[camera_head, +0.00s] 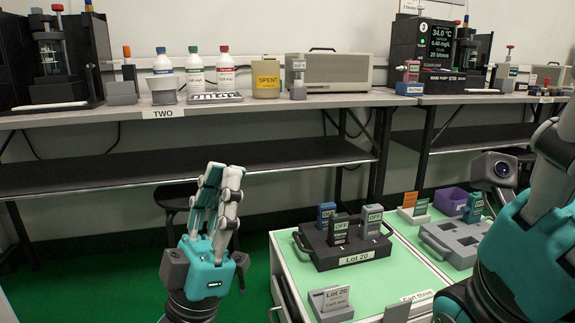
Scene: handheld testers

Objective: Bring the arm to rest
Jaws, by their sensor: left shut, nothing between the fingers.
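My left gripper (222,174) is teal and grey, with its fingers pointing up. It is shut and empty, in the air left of the green-topped cart (414,270) and in front of the bench. It touches nothing that I can see. My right gripper (553,170) is large and close at the right edge, with its teal body over the cart's right side. Its fingers are cut off by the frame, so its opening cannot be told.
A dark Lot 20 tray (352,256) holds several handheld testers on the cart. A grey tray (436,238), a purple bin (450,201) and a card holder (331,303) are also there. The bench (270,102) carries bottles and instruments. A dark stool (174,198) stands behind my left gripper.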

